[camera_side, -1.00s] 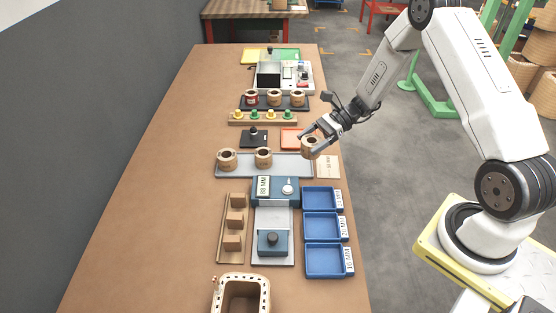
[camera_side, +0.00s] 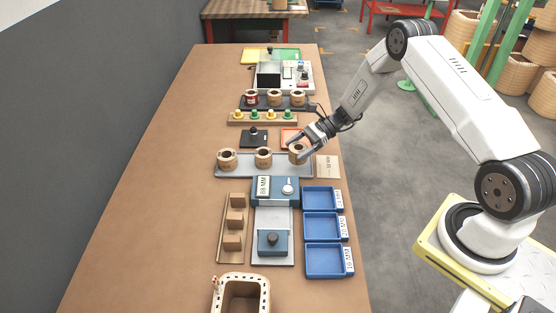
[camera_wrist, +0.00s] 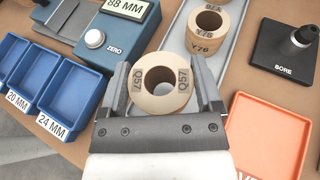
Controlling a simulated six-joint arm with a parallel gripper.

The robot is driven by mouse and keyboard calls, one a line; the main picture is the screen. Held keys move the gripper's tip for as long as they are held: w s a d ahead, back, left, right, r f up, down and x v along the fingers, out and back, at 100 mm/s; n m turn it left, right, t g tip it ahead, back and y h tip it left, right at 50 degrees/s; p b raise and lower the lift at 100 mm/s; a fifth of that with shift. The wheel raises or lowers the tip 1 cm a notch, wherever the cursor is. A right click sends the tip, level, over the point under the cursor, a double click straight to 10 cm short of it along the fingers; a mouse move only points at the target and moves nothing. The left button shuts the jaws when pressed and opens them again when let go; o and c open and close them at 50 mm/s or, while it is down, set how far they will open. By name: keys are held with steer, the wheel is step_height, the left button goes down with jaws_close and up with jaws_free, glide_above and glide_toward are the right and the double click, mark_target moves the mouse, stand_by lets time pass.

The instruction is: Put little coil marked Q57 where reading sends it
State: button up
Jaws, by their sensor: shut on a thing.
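The little coil marked Q57 (camera_wrist: 163,88) is a tan ring with a dark marking on either side of its hole. My gripper (camera_wrist: 165,95) is shut on it, one finger on each side. In the side view my gripper (camera_side: 299,146) holds the coil (camera_side: 297,152) at the right end of the grey tray (camera_side: 287,166); I cannot tell whether it touches the tray. The blue gauge (camera_wrist: 113,32) reads 88 MM and has a ZERO button. Three blue bins (camera_side: 324,226) stand right of the gauge, with labels including 20 MM and 24 MM.
Two other coils stand on the tray, one marked Y76 (camera_wrist: 207,28). A black BORE post (camera_wrist: 287,45) and an orange tray (camera_wrist: 266,135) are near my gripper. A wooden rack (camera_side: 234,226) and a slotted basket (camera_side: 243,292) stand nearer the front.

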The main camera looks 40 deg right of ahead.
steer(key=shift+f, duration=1.6)
steer(key=shift+f, duration=0.1)
steer(key=o, duration=1.3)
steer(key=v, duration=1.2)
steer(key=shift+w+r, duration=0.1)
steer(key=shift+r, duration=0.1)
